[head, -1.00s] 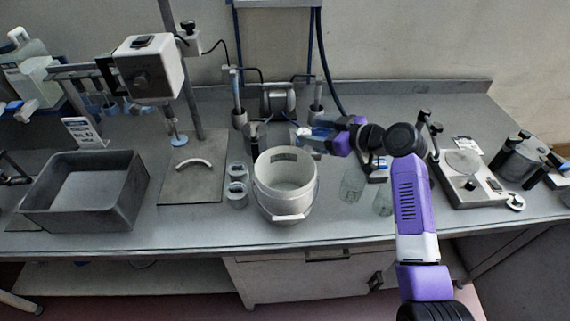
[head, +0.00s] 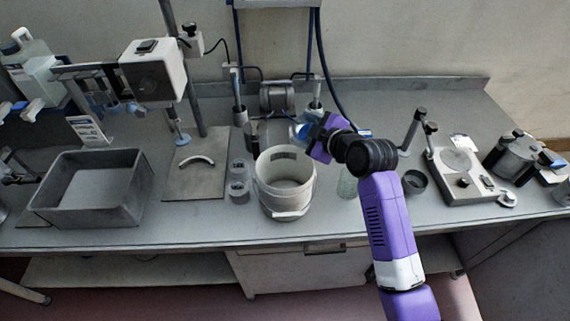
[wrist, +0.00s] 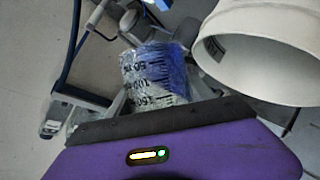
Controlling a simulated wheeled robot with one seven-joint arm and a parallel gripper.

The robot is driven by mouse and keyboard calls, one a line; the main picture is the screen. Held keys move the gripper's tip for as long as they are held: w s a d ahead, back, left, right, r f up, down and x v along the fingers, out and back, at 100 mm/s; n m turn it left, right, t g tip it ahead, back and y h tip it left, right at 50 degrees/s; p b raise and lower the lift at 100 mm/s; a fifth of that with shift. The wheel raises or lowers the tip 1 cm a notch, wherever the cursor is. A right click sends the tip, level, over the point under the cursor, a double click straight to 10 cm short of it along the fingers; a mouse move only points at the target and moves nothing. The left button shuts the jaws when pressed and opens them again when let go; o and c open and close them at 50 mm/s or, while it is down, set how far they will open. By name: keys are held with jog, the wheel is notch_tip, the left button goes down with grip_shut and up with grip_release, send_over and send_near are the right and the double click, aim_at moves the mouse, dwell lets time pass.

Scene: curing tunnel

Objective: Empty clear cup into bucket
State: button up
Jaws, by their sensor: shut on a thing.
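The white bucket (head: 267,205) stands upright on the bench with its handle hanging at the front. Its rim also shows at the upper right of the wrist view (wrist: 237,25). My gripper (head: 312,132) is just behind and right of the bucket rim in the head view. It is shut on a clear cup (wrist: 150,75) with dark printed volume marks and a blue tint. The cup appears beside the bucket mouth, apart from it. In the head view the cup is mostly hidden by my gripper, and I cannot tell its contents or exact tilt.
Two small clear cups (head: 239,191) stand left of the bucket, and another (head: 346,186) is partly behind my arm. A grey tub (head: 62,226) is at left. A dark cup (head: 414,184) and a flat instrument (head: 466,190) are at right.

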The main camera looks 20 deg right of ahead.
jog(key=shift+a+r, duration=0.1)
jog(key=shift+f+n+h, duration=0.25)
jog(key=shift+n+h, duration=0.05)
jog(key=shift+n, duration=0.2)
jog(key=shift+f+b, duration=0.1)
jog(key=shift+b, duration=0.3)
jog(key=shift+r+n+t+h+b, duration=0.35)
jog(key=shift+n+h, duration=0.25)
jog(key=shift+n, duration=0.2)
jog(key=shift+f+n+b, duration=0.25)
jog(key=shift+n+b, duration=0.05)
jog(key=shift+b, duration=0.15)
jog(key=shift+f+n+t+h+b, duration=0.15)
jog(key=shift+n+t+h+b, duration=0.2)
jog(key=shift+b, duration=0.2)
jog(key=shift+s+a+r+n, duration=0.2)
jog(key=shift+a+r+n, duration=0.15)
jog(key=shift+a, duration=0.25)
jog(key=shift+a+r+h+b, duration=0.1)
jog(key=shift+a+h+b, duration=0.25)
jog(key=shift+b, duration=0.15)
jog(key=shift+s+a+f+n+t+h+b, duration=0.1)
jog(key=shift+f+n+t+h+b, duration=0.3)
jog(key=shift+n+b, duration=0.45)
